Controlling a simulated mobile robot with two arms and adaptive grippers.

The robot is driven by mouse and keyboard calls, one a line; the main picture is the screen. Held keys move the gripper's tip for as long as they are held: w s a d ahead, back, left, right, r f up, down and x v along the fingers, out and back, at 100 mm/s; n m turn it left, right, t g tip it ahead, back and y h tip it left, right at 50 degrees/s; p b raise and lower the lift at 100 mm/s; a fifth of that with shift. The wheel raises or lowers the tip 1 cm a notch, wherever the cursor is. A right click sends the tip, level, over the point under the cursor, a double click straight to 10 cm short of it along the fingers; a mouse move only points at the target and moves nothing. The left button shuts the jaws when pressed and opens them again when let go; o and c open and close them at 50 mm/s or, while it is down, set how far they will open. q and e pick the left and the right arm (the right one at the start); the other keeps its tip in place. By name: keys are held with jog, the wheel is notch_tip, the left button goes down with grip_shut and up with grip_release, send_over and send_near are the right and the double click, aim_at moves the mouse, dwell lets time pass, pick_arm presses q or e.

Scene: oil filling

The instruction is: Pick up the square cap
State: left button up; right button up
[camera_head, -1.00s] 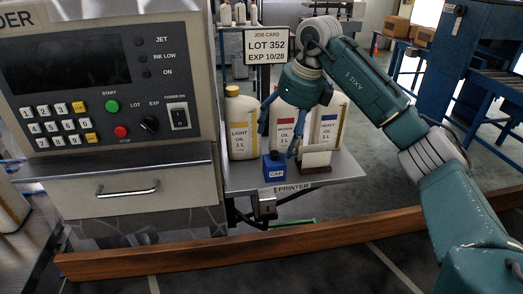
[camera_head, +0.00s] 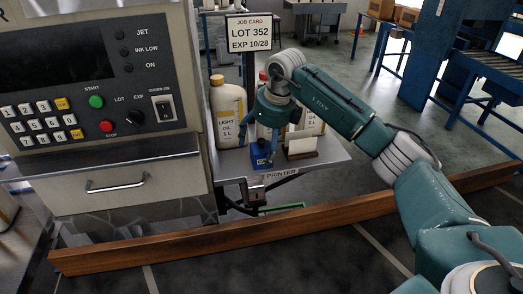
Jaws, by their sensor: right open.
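The square cap is a small blue block (camera_head: 260,158) labelled CAP, standing near the front edge of the grey shelf (camera_head: 325,160). My right gripper (camera_head: 262,142) is open and points down just above the cap, with its fingers close around or beside it; I cannot tell whether they touch it. The gripper partly hides the cap's top. My left gripper is not in view.
A light oil bottle (camera_head: 228,112) stands left of the gripper; other bottles are partly hidden behind it. A card holder (camera_head: 301,143) sits close right of the cap. The printer panel (camera_head: 85,80) is at left. A wooden beam (camera_head: 250,234) runs below.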

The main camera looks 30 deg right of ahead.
jog(key=c, duration=1.3)
jog(key=shift+r, duration=0.15)
notch_tip(320, 180, up, 20)
jog(key=shift+f+b, duration=0.15)
jog(key=shift+b, duration=0.4)
jog(key=shift+c, duration=0.2)
